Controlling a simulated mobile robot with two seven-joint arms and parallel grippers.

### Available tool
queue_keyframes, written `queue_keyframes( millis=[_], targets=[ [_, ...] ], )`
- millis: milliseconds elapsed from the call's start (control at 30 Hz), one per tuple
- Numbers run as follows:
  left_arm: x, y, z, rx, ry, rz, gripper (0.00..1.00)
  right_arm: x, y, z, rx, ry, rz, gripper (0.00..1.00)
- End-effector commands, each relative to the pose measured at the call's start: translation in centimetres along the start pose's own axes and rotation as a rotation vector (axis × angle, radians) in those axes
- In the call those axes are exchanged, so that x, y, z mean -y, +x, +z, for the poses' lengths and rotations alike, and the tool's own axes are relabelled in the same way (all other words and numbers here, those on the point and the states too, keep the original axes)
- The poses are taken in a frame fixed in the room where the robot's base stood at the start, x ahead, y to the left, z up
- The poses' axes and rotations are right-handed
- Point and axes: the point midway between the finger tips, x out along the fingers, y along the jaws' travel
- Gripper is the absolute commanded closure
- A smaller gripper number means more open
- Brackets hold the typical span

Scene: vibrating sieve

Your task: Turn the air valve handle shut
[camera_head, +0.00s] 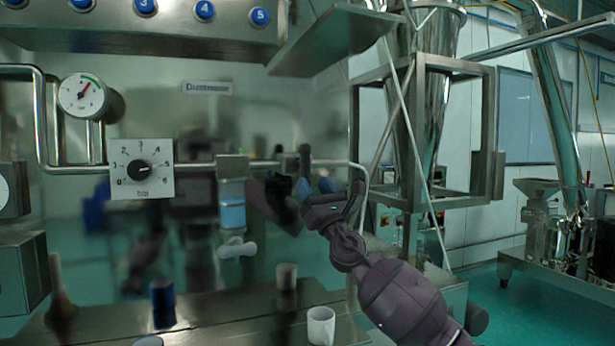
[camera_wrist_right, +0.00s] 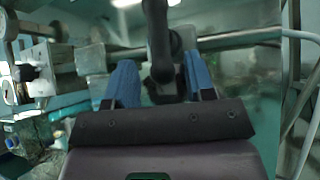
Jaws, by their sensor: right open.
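The air valve handle (camera_head: 305,160) is a dark lever on the steel pipe at the middle of the head view. In the right wrist view the handle (camera_wrist_right: 156,35) stands upright, its rounded lower end between the two blue fingers. My right gripper (camera_head: 315,186) is open, just below and right of the handle in the head view. In the right wrist view its fingers (camera_wrist_right: 160,84) lie either side of the handle's lower end, with a gap on each side. Contact cannot be told. My left gripper is not in view.
The pipe (camera_head: 335,162) runs along a reflective steel panel. A dial plate (camera_head: 141,169), a pressure gauge (camera_head: 84,97) and a blue filter bowl (camera_head: 232,205) are to the left. White cups (camera_head: 321,326) stand on the ledge below. A steel frame (camera_head: 420,130) rises at right.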

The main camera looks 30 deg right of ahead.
Motion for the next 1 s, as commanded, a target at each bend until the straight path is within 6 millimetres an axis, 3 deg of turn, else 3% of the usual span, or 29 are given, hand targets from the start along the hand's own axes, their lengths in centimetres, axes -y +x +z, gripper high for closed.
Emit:
queue_keyframes(
  millis=[100,333,533,1000],
  targets=[
    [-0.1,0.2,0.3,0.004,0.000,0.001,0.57,0.0,-2.2,-0.2,-0.003,0.000,0.001,0.51],
    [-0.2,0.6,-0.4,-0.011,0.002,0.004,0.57,0.0,-4.9,-0.2,-0.002,-0.001,0.000,0.51],
    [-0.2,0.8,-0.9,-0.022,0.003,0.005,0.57,0.0,-5.6,0.0,0.000,-0.001,0.000,0.51],
    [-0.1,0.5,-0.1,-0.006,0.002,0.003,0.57,0.0,-5.6,0.0,0.000,-0.001,0.000,0.51]
  ],
)
